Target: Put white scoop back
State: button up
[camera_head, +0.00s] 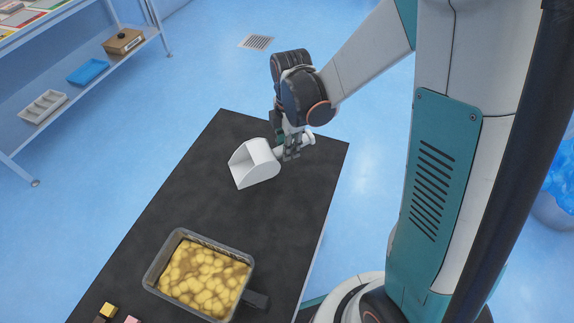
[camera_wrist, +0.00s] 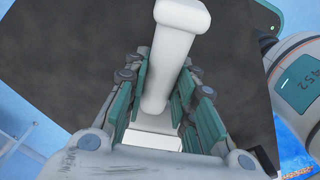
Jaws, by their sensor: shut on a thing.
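The white scoop (camera_head: 254,164) is at the far end of the black table (camera_head: 222,205) in the head view, its open mouth facing the lower left. My gripper (camera_head: 291,148) is shut on the scoop's handle. In the wrist view, the white handle (camera_wrist: 168,75) runs between the green finger pads of my gripper (camera_wrist: 168,110), its wide end toward the top. Most of the scoop's bowl is hidden behind the gripper there. I cannot tell whether the scoop touches the table or is just above it.
A grey bin (camera_head: 160,262) of yellow snack pieces stands toward the near end of the table. Small yellow and pink blocks (camera_head: 108,310) lie at the lower left. A shelf rack (camera_head: 60,100) with trays stands at the upper left. The table between scoop and bin is clear.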

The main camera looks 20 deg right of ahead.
jog(key=shift+f+b, duration=0.95)
jog(key=shift+f, duration=2.75)
jog(key=shift+f, duration=0.15)
jog(key=o, duration=1.1)
jog(key=shift+c, duration=0.2)
